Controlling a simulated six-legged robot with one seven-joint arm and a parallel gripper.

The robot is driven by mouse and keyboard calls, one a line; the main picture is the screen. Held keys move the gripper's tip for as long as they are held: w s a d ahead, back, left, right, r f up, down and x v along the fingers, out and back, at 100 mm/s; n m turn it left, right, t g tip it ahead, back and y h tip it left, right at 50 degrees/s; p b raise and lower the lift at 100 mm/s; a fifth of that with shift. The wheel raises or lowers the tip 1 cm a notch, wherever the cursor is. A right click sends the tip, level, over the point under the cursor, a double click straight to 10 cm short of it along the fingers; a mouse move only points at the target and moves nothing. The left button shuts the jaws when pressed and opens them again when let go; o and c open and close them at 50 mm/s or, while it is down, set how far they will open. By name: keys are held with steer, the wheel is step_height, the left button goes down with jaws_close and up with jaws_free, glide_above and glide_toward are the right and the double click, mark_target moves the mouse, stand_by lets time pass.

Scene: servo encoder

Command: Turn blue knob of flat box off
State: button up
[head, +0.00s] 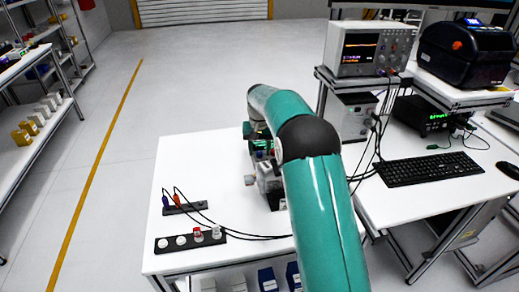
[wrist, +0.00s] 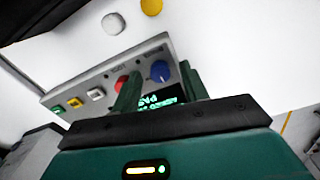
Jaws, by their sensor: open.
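In the wrist view, the flat box (wrist: 112,80) is a light grey panel, tilted in the picture. Its blue knob (wrist: 162,72) has a white pointer mark and sits near the panel's right end. A red round button (wrist: 121,84) is left of the knob, and a display with green text (wrist: 157,100) is below it. My gripper (wrist: 158,76) is open, with one dark green finger on each side of the blue knob in the picture. I cannot tell whether the fingers touch the knob.
White (wrist: 113,23) and yellow (wrist: 151,6) round things lie beyond the box. In the head view, the white table (head: 205,150) carries a black strip with several knobs (head: 190,241) and cables. A bench with instruments and a keyboard (head: 427,168) stands right.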

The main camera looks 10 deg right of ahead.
mark_target(260, 153)
step_height(260, 153, up, 14)
steer(key=shift+f, duration=0.15)
stand_by(0.4)
steer(key=s+r+t, duration=0.1)
steer(key=s+r, duration=0.3)
steer(key=s, duration=0.3)
steer(key=s+r+n+t, duration=0.1)
steer(key=s+r, duration=0.3)
steer(key=s, duration=0.3)
steer(key=s+r+t, duration=0.1)
steer(key=s+r, duration=0.3)
steer(key=s, duration=0.3)
steer(key=s+f+t, duration=0.1)
steer(key=s+f, duration=0.1)
steer(key=s, duration=0.5)
steer(key=s+f, duration=0.3)
steer(key=s, duration=0.4)
steer(key=s+f+n+t, duration=0.1)
steer(key=s+f, duration=0.2)
steer(key=s, duration=0.4)
steer(key=shift+a+f+t, duration=0.25)
steer(key=shift+a+t, duration=0.05)
steer(key=shift+s, duration=0.1)
